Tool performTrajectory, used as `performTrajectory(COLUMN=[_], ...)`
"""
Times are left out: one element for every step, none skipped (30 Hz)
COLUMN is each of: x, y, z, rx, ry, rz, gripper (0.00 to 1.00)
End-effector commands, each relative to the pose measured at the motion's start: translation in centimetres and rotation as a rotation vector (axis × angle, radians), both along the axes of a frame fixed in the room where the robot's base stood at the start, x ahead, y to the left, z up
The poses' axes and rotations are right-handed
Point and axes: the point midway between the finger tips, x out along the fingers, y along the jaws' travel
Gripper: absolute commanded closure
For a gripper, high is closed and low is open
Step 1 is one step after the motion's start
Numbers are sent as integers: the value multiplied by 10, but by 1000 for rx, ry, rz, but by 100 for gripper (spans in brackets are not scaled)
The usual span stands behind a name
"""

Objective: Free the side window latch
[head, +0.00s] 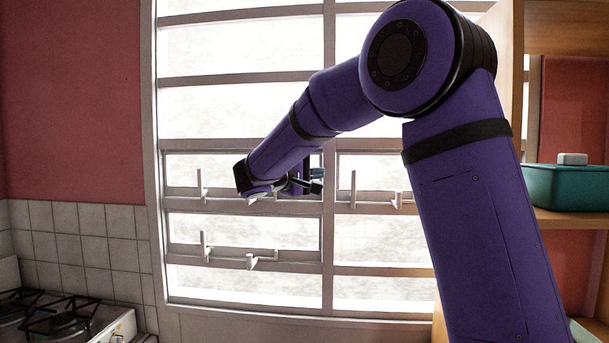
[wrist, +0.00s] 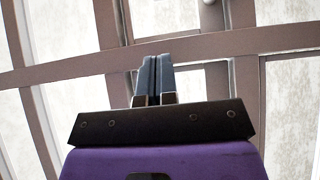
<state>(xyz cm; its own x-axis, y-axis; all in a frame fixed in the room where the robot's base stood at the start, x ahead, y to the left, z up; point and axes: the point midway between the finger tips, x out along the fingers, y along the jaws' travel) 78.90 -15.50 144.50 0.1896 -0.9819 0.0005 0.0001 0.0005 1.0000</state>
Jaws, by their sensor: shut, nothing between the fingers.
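The window (head: 325,230) has a pale frame with several horizontal bars and bright panes. White latches with pegs and small levers sit on the bars: one at the lower left (head: 251,261), one at the upper right (head: 397,201), and one at the upper left (head: 200,185) partly hidden by my arm. I cannot tell which one is the side latch. My gripper (head: 314,181) is in front of the upper left sash, by the middle upright. In the wrist view my gripper (wrist: 153,75) is shut and empty, its fingertips just below a frame bar (wrist: 185,48).
A stove (head: 65,325) stands at the lower left by a tiled wall. A wooden shelf (head: 565,217) at the right holds a teal pot (head: 565,188) with a lid. My arm crosses the window's right half.

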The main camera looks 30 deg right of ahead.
Motion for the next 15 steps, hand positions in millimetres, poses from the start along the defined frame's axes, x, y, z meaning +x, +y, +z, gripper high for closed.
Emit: performTrajectory(x=[1, 2, 4, 5, 6, 5, 1, -2, -5, -7, -9, -10, -12, -13, -14], y=[-11, -16, -23, -29, -34, -40, -43, -47, -51, -54, -57, -59, -61, -63, -64], z=[0, 0, 0, 0, 0, 0, 0, 1, 0, 0, 0, 0, 0, 0, 0], rx=[1, 1, 1, 0, 0, 0, 1, 1, 1, 1, 1, 1, 1, 0, 0], ry=[0, 0, 0, 0, 0, -1, -1, -1, -1, -1, -1, 0, 0, 0, 1], rz=[-3, -3, -3, -3, -3, -2, -2, -2, -3, -2, -2, 0, 0, 0, 0], gripper=[100, 100, 100, 100, 100, 100, 100, 100, 100, 100, 100, 100, 100, 100, 100])
